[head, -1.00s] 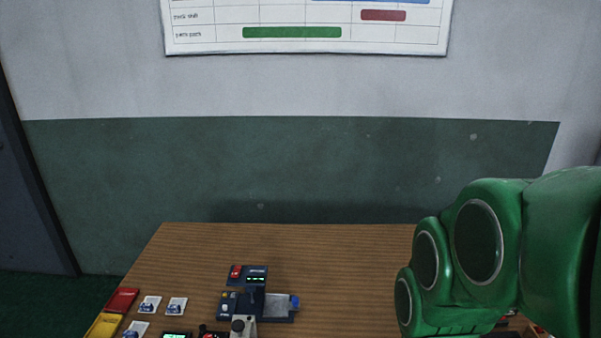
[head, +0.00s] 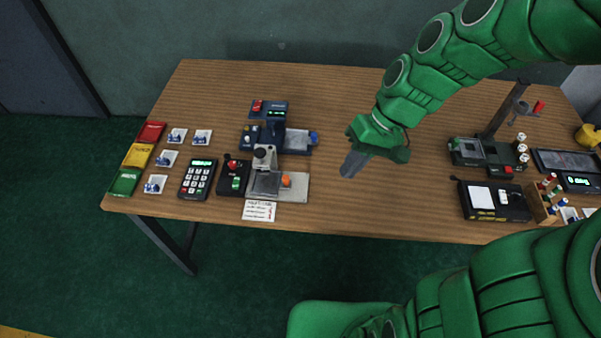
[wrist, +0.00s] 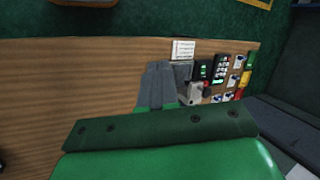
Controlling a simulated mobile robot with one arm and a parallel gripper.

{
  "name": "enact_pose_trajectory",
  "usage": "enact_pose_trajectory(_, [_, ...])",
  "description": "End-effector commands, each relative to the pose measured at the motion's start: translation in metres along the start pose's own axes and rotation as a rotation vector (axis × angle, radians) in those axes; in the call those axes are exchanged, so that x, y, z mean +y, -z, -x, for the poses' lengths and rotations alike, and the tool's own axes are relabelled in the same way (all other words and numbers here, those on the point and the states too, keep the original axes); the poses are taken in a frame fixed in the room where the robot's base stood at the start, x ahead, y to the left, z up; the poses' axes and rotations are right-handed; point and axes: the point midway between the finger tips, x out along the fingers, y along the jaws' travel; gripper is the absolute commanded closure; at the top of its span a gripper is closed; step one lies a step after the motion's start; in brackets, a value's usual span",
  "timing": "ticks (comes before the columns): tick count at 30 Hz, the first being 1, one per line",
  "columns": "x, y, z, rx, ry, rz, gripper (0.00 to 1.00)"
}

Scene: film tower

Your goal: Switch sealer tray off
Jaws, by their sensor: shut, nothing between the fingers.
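My gripper (head: 352,166) is shut and empty, pointing down above the middle of the table, right of the left device cluster. Its closed fingers also show in the wrist view (wrist: 157,80). No label reads as sealer tray. A dark blue box (head: 269,109) has a red switch and a lit green display. Below it is a dark blue device (head: 262,136) with a pale plate and a blue knob at its right. Nearer stands a grey press-like unit (head: 293,188) with an orange knob. A black box (head: 234,178) beside it has a red knob and a lit green part.
A keypad (head: 197,179), small white cards (head: 166,158) and red, yellow and green trays (head: 138,155) lie left. At right are a black device with a post (head: 487,153), a black box with a white pad (head: 495,201) and a bottle rack (head: 547,198). The table middle is bare.

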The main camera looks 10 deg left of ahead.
Motion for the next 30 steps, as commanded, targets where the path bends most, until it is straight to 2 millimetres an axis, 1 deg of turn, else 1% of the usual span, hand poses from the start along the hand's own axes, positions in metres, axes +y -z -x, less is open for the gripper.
enact_pose_trajectory(3, [0.006,0.021,-0.011,0.011,0.057,0.007,1.0])
enact_pose_trajectory(10, [0.021,0.06,-0.03,0.048,0.154,0.01,1.0])
enact_pose_trajectory(18, [0.048,0.1,-0.059,0.1,0.255,-0.018,1.0])
enact_pose_trajectory(24, [0.073,0.123,-0.081,0.138,0.311,-0.052,1.0])
enact_pose_trajectory(30, [0.09,0.136,-0.094,0.166,0.335,-0.077,1.0])
